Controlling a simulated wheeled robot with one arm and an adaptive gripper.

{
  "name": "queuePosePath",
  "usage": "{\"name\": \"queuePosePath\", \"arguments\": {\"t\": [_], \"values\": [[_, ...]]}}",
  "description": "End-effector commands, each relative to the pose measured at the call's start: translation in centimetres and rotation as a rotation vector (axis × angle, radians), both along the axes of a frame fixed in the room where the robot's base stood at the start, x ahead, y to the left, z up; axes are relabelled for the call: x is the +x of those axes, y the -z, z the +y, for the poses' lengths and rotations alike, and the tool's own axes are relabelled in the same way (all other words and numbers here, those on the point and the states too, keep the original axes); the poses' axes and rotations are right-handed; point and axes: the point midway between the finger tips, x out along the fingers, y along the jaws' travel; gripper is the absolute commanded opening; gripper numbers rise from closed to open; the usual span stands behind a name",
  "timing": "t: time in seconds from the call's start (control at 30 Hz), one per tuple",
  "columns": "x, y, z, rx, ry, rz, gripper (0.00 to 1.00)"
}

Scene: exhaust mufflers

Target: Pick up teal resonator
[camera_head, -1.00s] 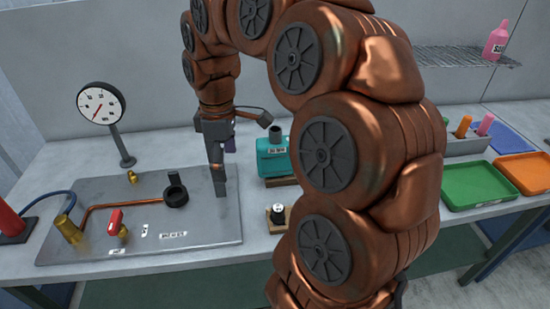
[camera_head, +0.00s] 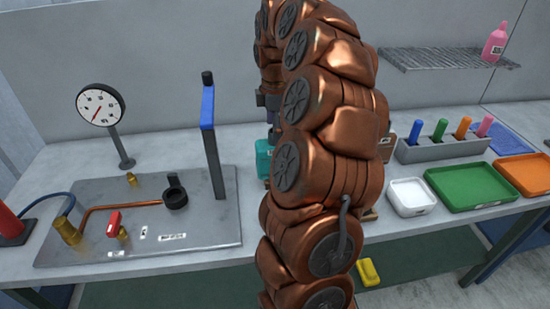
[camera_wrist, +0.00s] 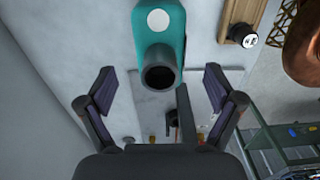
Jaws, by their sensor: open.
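The teal resonator (camera_wrist: 160,30) is in the upper middle of the wrist view, with a dark round pipe opening towards the camera and a pale round spot on its teal body. In the head view only a strip of the resonator (camera_head: 263,160) shows, left of my arm, which hides the rest. My gripper (camera_wrist: 160,88) is open, its two fingers spread to the left and right of the dark pipe end in the picture. I cannot tell how far the fingers are from the resonator. In the head view my arm hides most of the gripper.
A metal plate (camera_head: 205,235) carries a copper pipe, brass fittings and a tall post with a blue top (camera_head: 208,110). A gauge (camera_head: 101,105) stands behind it. White (camera_head: 410,197), green (camera_head: 470,186) and orange (camera_head: 528,172) trays and a grey holder (camera_head: 443,150) are at right.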

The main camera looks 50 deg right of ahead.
Motion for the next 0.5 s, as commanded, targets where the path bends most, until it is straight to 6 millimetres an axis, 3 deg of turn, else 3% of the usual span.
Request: {"name": "queuePosePath", "arguments": {"t": [0.27,0.5], "values": [[0.0,1.0,-0.1,-0.002,0.001,-0.002,0.92],[-0.1,3.5,0.0,0.001,0.001,0.002,0.92]]}}
